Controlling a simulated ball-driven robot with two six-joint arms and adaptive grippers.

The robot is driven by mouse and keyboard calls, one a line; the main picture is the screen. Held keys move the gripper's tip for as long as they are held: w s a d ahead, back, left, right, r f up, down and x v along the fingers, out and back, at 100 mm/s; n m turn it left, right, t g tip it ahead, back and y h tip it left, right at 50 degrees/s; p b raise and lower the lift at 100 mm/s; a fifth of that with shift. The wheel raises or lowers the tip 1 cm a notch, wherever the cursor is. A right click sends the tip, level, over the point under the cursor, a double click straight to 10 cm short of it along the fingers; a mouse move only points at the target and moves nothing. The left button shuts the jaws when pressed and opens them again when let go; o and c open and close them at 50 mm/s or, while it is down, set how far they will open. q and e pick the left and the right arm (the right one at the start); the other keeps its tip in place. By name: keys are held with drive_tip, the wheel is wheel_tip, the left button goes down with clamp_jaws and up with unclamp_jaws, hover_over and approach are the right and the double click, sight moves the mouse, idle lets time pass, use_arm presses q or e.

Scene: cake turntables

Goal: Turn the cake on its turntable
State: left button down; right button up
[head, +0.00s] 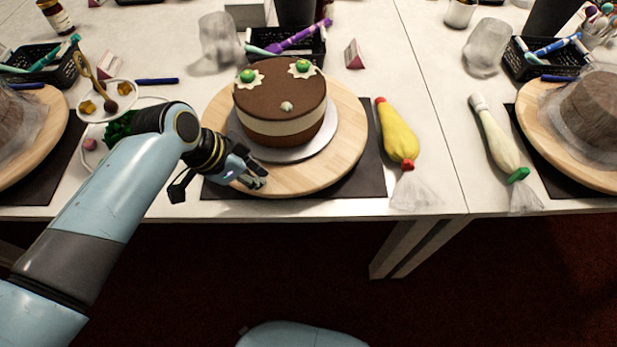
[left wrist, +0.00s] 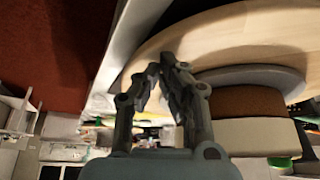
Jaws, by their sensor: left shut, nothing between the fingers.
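The board rests on a round wooden turntable (head: 345,125). I cannot tell whether the fingertips touch the wood. In the left wrist view the shut fingers (left wrist: 168,62) lie over the turntable (left wrist: 230,35), with the cake (left wrist: 255,115) beside them. My right gripper is in neither view.
A dark mat (head: 365,180) lies under the turntable. A yellow piping bag (head: 398,135) lies to its right and plates with small sweets (head: 105,100) to its left. Behind stand a black basket (head: 300,48) and a clear cup (head: 218,42). Another turntable (head: 540,125) is at far right.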

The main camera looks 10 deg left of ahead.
sight(286, 185)
use_arm(q)
drive_tip(key=shift+d+p, duration=0.35)
drive_tip(key=shift+d, duration=1.25)
drive_tip(key=shift+w+d, duration=0.2)
drive_tip(key=shift+d, duration=0.4)
wheel_tip(286, 185, up, 9)
drive_tip(key=p, duration=1)
drive_tip(key=shift+f, duration=0.1)
